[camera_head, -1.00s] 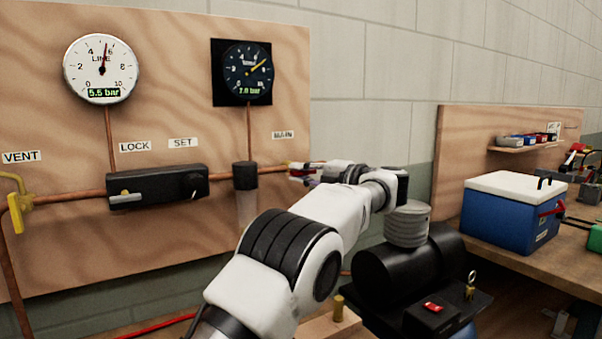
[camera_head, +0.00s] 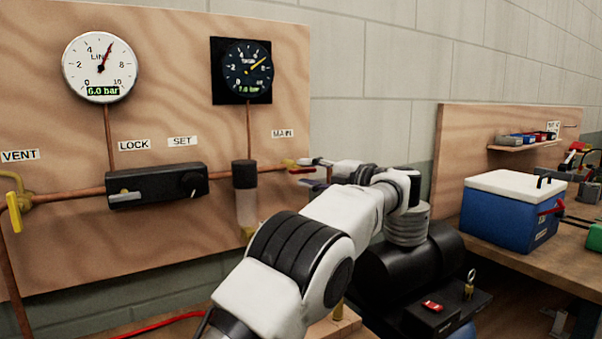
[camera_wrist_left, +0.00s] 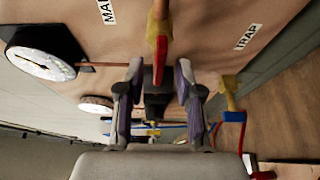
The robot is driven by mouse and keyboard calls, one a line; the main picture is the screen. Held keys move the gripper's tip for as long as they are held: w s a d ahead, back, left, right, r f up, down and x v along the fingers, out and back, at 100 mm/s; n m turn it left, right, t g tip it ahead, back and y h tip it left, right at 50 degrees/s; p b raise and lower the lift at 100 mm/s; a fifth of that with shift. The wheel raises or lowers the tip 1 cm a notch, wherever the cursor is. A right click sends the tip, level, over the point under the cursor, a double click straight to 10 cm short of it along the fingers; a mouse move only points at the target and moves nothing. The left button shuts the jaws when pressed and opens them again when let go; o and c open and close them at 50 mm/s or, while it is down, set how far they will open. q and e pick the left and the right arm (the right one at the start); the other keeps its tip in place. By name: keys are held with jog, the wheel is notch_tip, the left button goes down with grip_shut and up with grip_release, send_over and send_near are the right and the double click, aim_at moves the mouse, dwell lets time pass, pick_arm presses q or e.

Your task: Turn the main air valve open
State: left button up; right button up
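The main air valve has a brass body (camera_head: 288,163) and a red lever (camera_head: 301,170), on the copper pipe under the MAIN label (camera_head: 283,133). In the head view the lever points right, roughly in line with the pipe. My left gripper (camera_head: 312,172) is just right of the lever, its fingers spread. In the left wrist view the red lever (camera_wrist_left: 159,62) hangs from the brass body in the gap between the open fingertips (camera_wrist_left: 159,70), with space on both sides. The line gauge (camera_head: 100,68) reads 6.0 bar. My right gripper is not in view.
The regulator block (camera_head: 156,186) and filter (camera_head: 245,185) sit left of the valve. The dark tank gauge (camera_head: 246,70) is above. A black compressor (camera_head: 400,272) stands below my arm. A blue cooler (camera_head: 510,222) is on the right bench.

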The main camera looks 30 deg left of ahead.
pick_arm(q)
jog(key=s+d, duration=0.1)
jog(key=d, duration=0.8)
jog(key=shift+s+d, duration=0.15)
jog(key=shift+d, duration=0.1)
